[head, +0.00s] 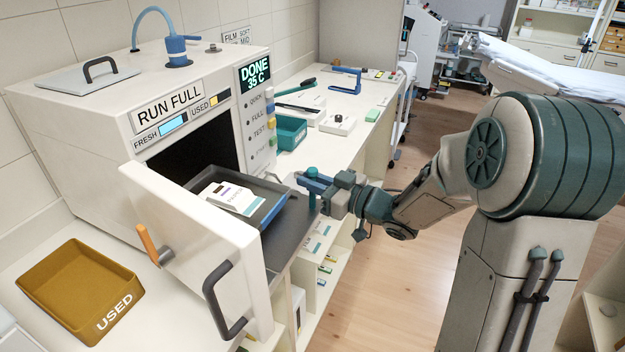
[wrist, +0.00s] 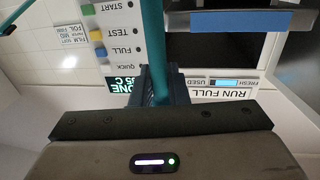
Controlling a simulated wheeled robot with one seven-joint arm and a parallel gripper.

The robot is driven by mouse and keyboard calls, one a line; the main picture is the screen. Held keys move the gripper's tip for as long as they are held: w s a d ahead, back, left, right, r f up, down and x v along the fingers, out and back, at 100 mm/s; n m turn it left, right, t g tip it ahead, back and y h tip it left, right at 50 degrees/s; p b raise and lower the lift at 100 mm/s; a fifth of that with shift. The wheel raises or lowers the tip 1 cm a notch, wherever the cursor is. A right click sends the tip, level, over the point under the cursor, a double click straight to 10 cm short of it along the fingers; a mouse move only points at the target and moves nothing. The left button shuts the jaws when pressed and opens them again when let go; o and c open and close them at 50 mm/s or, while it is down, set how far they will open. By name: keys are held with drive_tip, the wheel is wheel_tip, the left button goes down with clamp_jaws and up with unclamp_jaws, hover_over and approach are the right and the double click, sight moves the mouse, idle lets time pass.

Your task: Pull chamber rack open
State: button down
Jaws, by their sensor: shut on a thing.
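The chamber rack (head: 291,222) is a dark grey shelf standing well out of the open chamber of the white machine (head: 75,125). A dark tray (head: 268,188) with a blue rim rests on it and holds white packets (head: 228,195). In the wrist view, my gripper (wrist: 152,85) points at the machine's button panel, and the blue tray rim (wrist: 240,21) shows at the upper right.
The chamber door (head: 190,240) stands open at the front, with a dark handle (head: 222,300) and an orange-tipped lever (head: 150,245). A brown USED bin (head: 75,280) sits left of it. A teal bin (head: 290,132) and small items stand on the counter behind.

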drive_tip(key=c, duration=1.5)
unclamp_jaws()
drive_tip(key=b+v, duration=0.1)
drive_tip(key=v, duration=1.3)
drive_tip(key=shift+a+b, duration=0.1)
drive_tip(key=shift+b, duration=0.2)
